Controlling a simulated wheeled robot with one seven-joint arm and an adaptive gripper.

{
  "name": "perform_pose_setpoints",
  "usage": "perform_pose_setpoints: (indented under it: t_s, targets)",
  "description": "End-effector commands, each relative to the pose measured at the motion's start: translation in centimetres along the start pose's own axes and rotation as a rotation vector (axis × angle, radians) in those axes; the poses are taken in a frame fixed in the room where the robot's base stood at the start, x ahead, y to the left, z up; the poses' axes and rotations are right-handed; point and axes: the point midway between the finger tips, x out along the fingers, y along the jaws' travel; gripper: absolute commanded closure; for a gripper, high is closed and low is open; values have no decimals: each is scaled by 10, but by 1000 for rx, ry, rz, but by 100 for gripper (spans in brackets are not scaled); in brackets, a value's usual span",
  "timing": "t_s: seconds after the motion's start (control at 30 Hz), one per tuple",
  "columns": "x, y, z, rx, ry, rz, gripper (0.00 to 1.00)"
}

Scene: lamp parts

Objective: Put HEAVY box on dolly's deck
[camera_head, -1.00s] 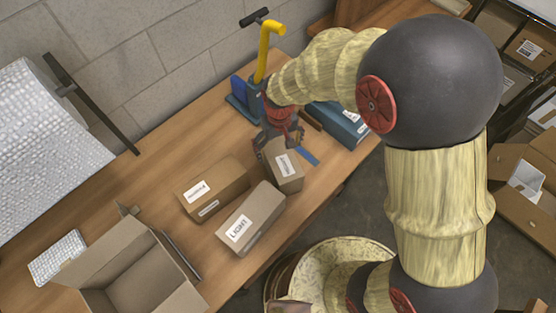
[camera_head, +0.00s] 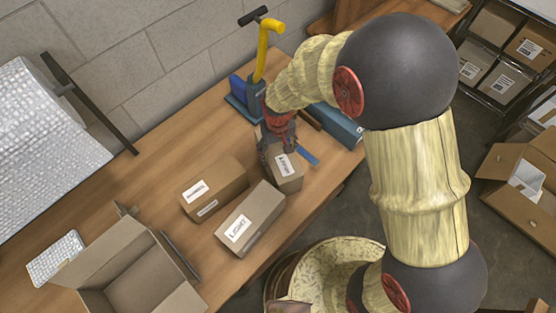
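Three brown cardboard boxes are on the wooden table. One box (camera_head: 287,178) lies below my gripper, its white label too small to read. Another box (camera_head: 213,188) to the left also has an unreadable label. The front box (camera_head: 250,218) has a label that seems to read LIGHT. My gripper (camera_head: 279,152) points down at the far end of the first box, its fingers around or just over that end; whether they press on it is unclear. The dolly (camera_head: 263,52), with yellow upright and black handle, stands behind my gripper; its blue deck (camera_head: 236,107) is partly hidden by my arm and a blue item.
A blue box (camera_head: 340,124) and a blue strip (camera_head: 307,155) lie right of my gripper. Bare table lies left of the dolly. A wall runs behind.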

Motion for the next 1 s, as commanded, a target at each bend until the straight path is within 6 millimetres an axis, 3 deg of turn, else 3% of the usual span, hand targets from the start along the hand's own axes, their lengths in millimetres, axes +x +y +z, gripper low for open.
perform_pose_setpoints:
  t_s: [1.0]
  targets:
    - [0,0,0,0,0,0,92]
